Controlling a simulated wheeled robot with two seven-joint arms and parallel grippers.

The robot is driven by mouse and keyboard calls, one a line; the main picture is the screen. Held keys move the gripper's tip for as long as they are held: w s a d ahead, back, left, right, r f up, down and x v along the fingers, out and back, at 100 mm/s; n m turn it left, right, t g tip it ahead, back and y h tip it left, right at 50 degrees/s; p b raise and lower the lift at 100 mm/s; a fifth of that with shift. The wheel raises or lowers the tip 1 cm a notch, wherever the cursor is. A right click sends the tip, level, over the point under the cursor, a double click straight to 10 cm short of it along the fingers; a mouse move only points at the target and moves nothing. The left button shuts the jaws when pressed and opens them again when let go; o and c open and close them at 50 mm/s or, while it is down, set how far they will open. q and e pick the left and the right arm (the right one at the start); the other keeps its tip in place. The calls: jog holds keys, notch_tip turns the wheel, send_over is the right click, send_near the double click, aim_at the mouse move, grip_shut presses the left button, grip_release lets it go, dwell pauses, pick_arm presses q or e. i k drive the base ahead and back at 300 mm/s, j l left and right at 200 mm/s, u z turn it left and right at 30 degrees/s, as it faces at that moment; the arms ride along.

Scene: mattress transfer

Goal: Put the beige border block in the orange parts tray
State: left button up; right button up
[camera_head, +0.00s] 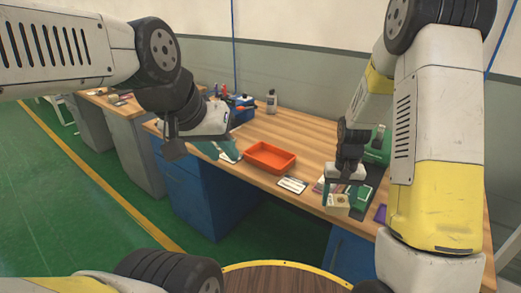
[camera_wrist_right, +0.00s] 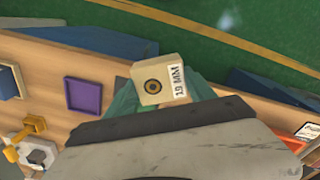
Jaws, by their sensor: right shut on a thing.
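The beige border block (camera_head: 338,202) is held in my right gripper (camera_head: 342,194), which is shut on it, over the front part of the wooden bench. In the right wrist view the block (camera_wrist_right: 152,80) shows a dark ring and a "19 MM" label, with teal fingers (camera_wrist_right: 165,92) at its sides. The orange parts tray (camera_head: 270,158) lies on the bench, left of my right gripper, and looks empty. An orange edge (camera_wrist_right: 305,130) also shows at the right of the wrist view. My left gripper (camera_head: 218,149) hangs left of the tray, with its teal fingers apart and nothing visible between them.
A white card (camera_head: 292,185) lies between tray and right gripper. A green case (camera_head: 378,146) and a purple tray (camera_head: 380,213) are to the right; the purple tray also shows in the wrist view (camera_wrist_right: 83,96). A bottle (camera_head: 271,102) stands behind the tray.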

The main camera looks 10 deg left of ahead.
aim_at(262, 158)
jog(key=i+j, duration=0.25)
jog(key=i+j+z, duration=0.15)
jog(key=j, duration=0.25)
jog(key=i+l, duration=0.15)
jog(key=i, duration=0.6)
jog(key=k+l+z, duration=0.05)
